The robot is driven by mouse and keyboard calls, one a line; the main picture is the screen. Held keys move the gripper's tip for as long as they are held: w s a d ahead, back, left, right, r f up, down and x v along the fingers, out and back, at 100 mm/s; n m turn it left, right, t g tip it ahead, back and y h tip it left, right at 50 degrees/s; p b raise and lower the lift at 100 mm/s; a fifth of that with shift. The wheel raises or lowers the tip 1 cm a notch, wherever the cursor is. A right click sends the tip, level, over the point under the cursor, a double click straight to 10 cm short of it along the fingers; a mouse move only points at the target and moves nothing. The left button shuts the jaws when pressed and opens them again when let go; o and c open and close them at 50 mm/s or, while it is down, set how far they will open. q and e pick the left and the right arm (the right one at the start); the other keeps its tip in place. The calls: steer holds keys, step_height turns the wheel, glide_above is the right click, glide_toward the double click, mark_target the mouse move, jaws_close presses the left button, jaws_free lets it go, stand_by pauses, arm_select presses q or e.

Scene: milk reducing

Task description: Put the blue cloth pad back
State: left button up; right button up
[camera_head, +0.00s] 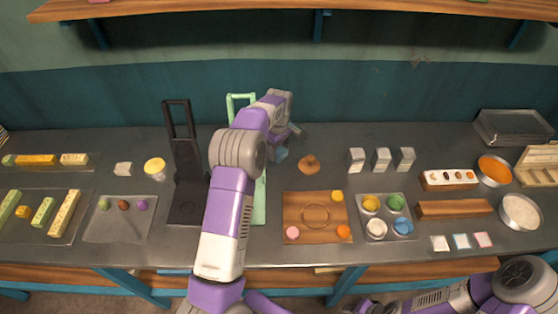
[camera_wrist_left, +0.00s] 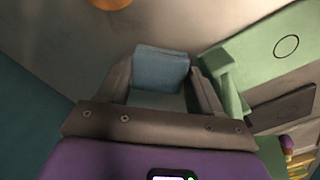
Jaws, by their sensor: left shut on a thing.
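The blue cloth pad (camera_wrist_left: 160,68) sits between the fingers of my left gripper (camera_wrist_left: 163,85) in the left wrist view. In the head view my left gripper (camera_head: 290,142) is at the back middle of the counter, and a bit of the pad (camera_head: 280,154) shows under it. The gripper is shut on the pad. A green stand (camera_head: 259,208) is just left of the gripper, partly hidden by my arm. It also shows in the left wrist view (camera_wrist_left: 265,62), to the right of the pad. My right arm is at the bottom right; its gripper end is unclear.
A black stand (camera_head: 187,212) is left of the green one. An orange-brown piece (camera_head: 308,164) lies right of my gripper. A wooden board (camera_head: 318,229) and a tray of coloured cups (camera_head: 387,239) are in front. Small square pads (camera_head: 461,241) lie at the front right.

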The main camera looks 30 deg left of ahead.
mark_target(279, 159)
arm_select(q)
step_height(279, 159, down, 6)
steer(key=shift+r, duration=0.2)
steer(key=o, duration=1)
steer(key=shift+f+b, duration=0.1)
steer(key=shift+b, duration=0.2)
step_height(279, 159, up, 12)
steer(key=shift+r+p, duration=0.15)
steer(key=shift+p, duration=0.65)
